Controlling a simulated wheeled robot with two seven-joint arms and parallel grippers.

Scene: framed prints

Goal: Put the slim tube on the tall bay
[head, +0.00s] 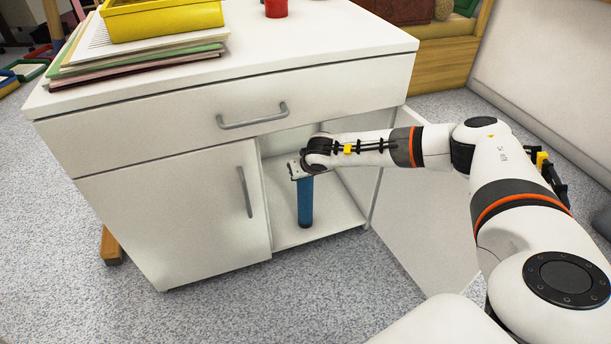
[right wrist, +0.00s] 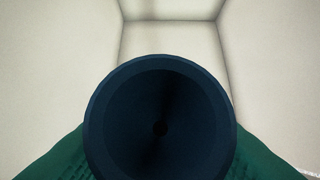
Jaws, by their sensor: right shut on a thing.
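The slim tube (head: 305,203) is blue and upright inside the open right-hand bay (head: 335,213) of the white cabinet. In the head view its lower end is at or close above the bay floor; I cannot tell whether it touches. My right gripper (head: 304,174) is shut on the tube near its top, and the wrist hides the upper end. In the right wrist view the tube's dark round open end (right wrist: 160,118) fills the middle, with green finger pads on both sides. My left gripper is not in view.
The bay's door (head: 430,225) stands open to the right, beside my right arm. A drawer (head: 250,118) is shut above, and a shut door (head: 175,220) is at left. Papers (head: 130,62), a yellow tray (head: 165,20) and a red cup (head: 276,8) are on top.

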